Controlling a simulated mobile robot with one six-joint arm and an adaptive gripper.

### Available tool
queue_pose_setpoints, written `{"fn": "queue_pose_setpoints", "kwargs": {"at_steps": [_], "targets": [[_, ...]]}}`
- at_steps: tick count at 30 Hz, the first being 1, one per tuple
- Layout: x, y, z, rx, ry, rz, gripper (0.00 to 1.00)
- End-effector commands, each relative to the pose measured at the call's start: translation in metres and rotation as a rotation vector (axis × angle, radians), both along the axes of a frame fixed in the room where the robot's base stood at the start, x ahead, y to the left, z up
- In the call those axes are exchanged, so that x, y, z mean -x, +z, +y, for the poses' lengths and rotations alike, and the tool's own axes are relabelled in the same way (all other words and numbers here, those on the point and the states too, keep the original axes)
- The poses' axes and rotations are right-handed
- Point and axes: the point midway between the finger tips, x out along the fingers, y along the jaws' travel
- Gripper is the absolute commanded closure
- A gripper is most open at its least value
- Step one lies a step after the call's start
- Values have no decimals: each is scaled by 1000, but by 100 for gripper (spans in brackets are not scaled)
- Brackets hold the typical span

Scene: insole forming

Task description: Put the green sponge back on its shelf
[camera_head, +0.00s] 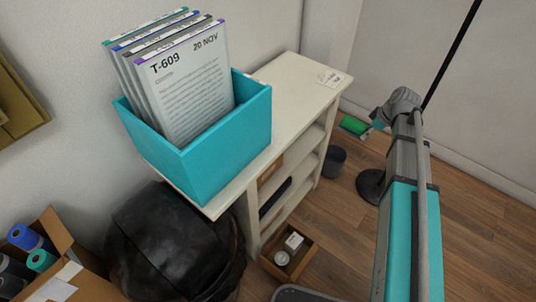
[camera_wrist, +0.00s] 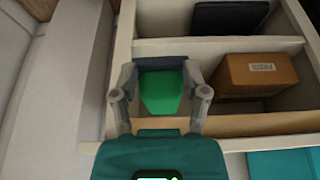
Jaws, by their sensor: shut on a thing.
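The green sponge (camera_wrist: 160,92) is between the two fingers of my gripper (camera_wrist: 159,78) in the wrist view. My gripper is shut on it. Behind the sponge is an open compartment of the white shelf unit (camera_wrist: 215,126). I cannot tell whether the sponge is inside the compartment or just in front of it. In the head view, a green patch (camera_head: 354,125) shows beside the end of my arm, past the far end of the shelf unit (camera_head: 292,82). The fingers are hard to make out there.
A brown box (camera_wrist: 257,75) sits in the compartment to the right of the sponge, and a dark item (camera_wrist: 228,17) lies in another. A teal file box (camera_head: 232,140) stands on the unit. A wooden tray (camera_head: 302,258), a dark bin (camera_head: 334,162) and a stand base (camera_head: 370,184) are on the floor.

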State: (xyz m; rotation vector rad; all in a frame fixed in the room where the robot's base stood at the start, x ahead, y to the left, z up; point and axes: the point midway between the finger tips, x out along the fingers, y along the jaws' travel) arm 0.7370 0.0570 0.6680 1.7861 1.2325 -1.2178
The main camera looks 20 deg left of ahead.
Motion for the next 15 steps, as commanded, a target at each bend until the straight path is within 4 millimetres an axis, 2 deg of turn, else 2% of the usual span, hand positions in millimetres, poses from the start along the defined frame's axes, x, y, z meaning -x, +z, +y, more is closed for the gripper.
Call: {"fn": "queue_pose_setpoints", "kwargs": {"at_steps": [1,15], "targets": [[0,-16,1,0,2,0,79],[1,-95,8,0,12,0,79]]}}
